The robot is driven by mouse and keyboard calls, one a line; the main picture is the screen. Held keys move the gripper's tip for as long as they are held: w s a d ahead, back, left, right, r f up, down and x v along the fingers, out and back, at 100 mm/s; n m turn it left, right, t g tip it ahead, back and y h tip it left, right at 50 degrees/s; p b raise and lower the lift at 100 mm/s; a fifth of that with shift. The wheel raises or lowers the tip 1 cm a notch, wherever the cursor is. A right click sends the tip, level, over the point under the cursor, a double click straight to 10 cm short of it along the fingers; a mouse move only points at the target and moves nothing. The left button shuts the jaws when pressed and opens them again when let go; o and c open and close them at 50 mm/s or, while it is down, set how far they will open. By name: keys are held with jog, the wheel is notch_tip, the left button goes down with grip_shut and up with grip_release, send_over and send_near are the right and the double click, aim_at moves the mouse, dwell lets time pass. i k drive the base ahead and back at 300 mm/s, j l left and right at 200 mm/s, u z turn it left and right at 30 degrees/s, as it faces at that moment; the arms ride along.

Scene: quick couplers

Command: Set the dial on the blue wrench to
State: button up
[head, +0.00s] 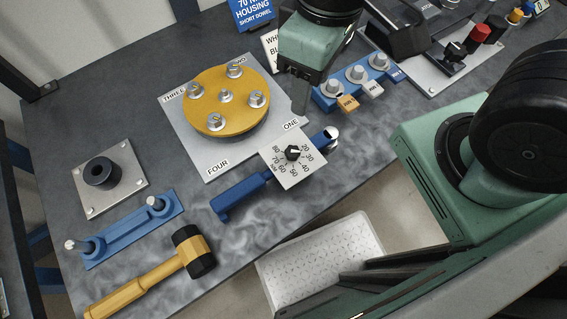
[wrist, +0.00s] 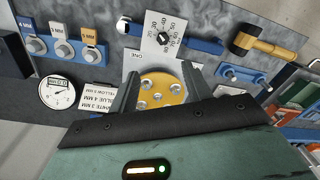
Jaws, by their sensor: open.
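The blue wrench (head: 240,194) lies on the dark bench with its handle toward the lower left. A white dial plate (head: 308,172) with a black knob (head: 292,153) sits over its middle; several numbers ring the knob. The exact number it points at is too small to read surely. In the wrist view the wrench (wrist: 205,46) and dial plate (wrist: 176,28) show at the top, beyond the fingertips. My gripper (head: 299,98) is above the bench, behind and apart from the dial. Its two fingers (wrist: 160,82) are spread with nothing held between them.
A yellow disc (head: 210,118) with several nuts stands on a grey plate left of my gripper. A blue socket rail (head: 325,101) is to its right. A yellow mallet (head: 145,288), blue bar (head: 128,229) and black bushing (head: 101,173) lie lower left. A gauge (wrist: 57,93) shows in the wrist view.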

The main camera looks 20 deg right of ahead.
aim_at(292, 152)
jog(key=k+j+u, duration=0.35)
jog(key=k+j, duration=0.45)
jog(key=j, duration=0.15)
